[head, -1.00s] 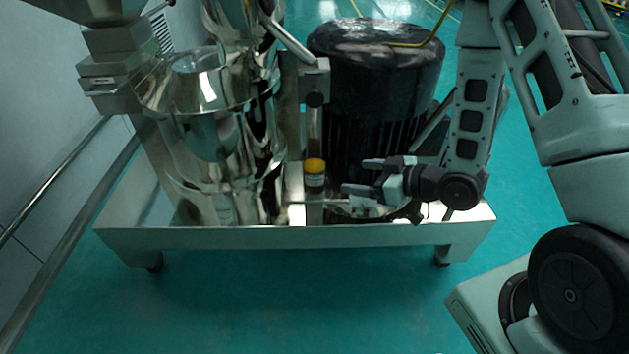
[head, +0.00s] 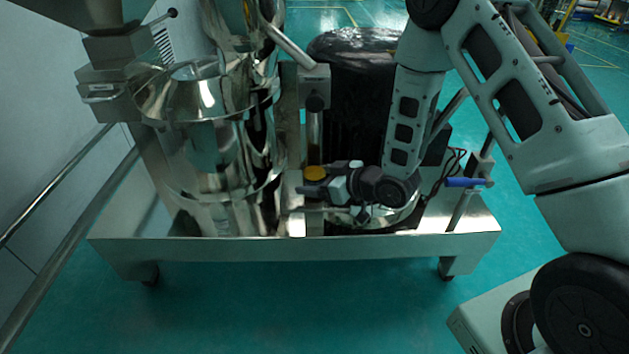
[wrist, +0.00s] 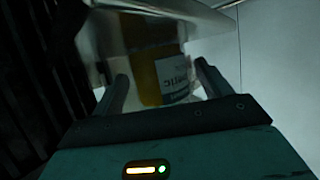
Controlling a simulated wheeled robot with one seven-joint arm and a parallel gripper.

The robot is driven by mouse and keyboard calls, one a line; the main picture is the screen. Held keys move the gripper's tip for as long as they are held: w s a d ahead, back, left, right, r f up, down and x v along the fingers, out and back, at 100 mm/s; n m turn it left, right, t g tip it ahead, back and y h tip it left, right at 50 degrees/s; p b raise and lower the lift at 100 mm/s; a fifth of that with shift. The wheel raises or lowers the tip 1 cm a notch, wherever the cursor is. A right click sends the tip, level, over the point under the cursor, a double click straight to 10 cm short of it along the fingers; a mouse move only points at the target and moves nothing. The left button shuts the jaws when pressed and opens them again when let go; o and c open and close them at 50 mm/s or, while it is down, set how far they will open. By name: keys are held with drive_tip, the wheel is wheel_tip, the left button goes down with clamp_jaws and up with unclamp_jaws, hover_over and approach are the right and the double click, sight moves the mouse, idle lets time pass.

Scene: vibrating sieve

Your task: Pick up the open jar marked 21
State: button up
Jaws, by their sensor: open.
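In the wrist view the jar (wrist: 148,80) shows orange with a white label (wrist: 174,76). It appears between my two spread fingertips (wrist: 161,78). I cannot tell whether either finger touches it. No number 21 is readable, and I cannot see whether the jar is open.
The polished sieve body (head: 215,155) stands close on the left of the jar. The dark cylinder (head: 350,80) stands behind my gripper. A steel post (head: 314,125) rises behind the jar. A blue-handled lever (head: 465,182) is at the right. The green floor in front is clear.

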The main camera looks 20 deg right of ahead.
drive_tip(key=shift+w+a+f, duration=0.2)
drive_tip(key=shift+w+a, duration=0.1)
drive_tip(key=shift+w, duration=0.05)
drive_tip(key=c, duration=1.2)
drive_tip(key=shift+r, duration=0.1)
